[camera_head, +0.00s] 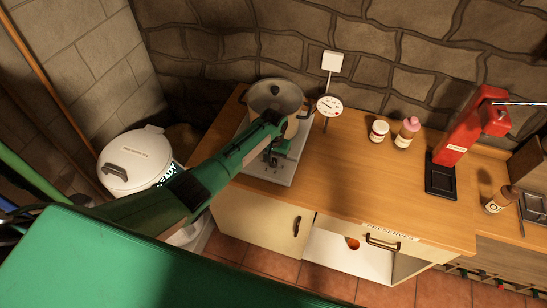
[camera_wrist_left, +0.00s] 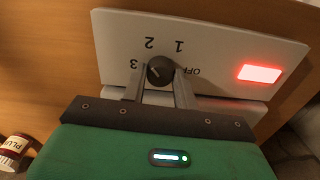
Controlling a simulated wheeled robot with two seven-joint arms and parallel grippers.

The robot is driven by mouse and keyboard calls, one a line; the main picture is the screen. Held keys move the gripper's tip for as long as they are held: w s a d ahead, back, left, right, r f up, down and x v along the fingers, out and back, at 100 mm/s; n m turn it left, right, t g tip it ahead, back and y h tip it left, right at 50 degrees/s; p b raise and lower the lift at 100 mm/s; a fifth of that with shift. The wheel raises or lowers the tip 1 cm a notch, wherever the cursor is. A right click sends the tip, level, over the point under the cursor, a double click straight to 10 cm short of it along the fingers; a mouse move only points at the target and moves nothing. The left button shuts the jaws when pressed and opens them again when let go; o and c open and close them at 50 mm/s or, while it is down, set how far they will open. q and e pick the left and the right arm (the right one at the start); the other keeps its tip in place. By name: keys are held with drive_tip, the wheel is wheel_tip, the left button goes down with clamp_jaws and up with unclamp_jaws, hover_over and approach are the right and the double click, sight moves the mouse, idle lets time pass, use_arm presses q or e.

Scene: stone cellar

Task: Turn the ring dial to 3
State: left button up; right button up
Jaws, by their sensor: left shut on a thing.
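The ring dial is a small dark round knob (camera_wrist_left: 160,70) on a pale panel (camera_wrist_left: 215,40) in the left wrist view. The marks OFF, 1, 2 and 3 surround it, with 3 close on its left and OFF on its right. A faint pale line on the knob seems to slant to the upper left; its exact setting is hard to tell. A red light (camera_wrist_left: 259,73) glows on the panel. My left gripper (camera_wrist_left: 160,83) is shut on the knob, a finger on each side. In the head view my left gripper (camera_head: 274,157) hides the knob. My right gripper is out of view.
Jars (camera_head: 379,131), a pink-capped bottle (camera_head: 407,133) and a red machine (camera_head: 468,130) are farther right. The wooden counter's middle (camera_head: 350,175) is clear.

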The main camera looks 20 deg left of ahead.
sight(274, 160)
use_arm(q)
drive_tip(key=n, duration=0.5)
drive_tip(key=shift+w+r+n, duration=0.1)
drive_tip(key=shift+n, duration=2.2)
drive_tip(key=o, duration=1)
drive_tip(key=shift+r, duration=0.1)
drive_tip(key=shift+r+b, duration=2)
drive_tip(key=shift+r, duration=4.8)
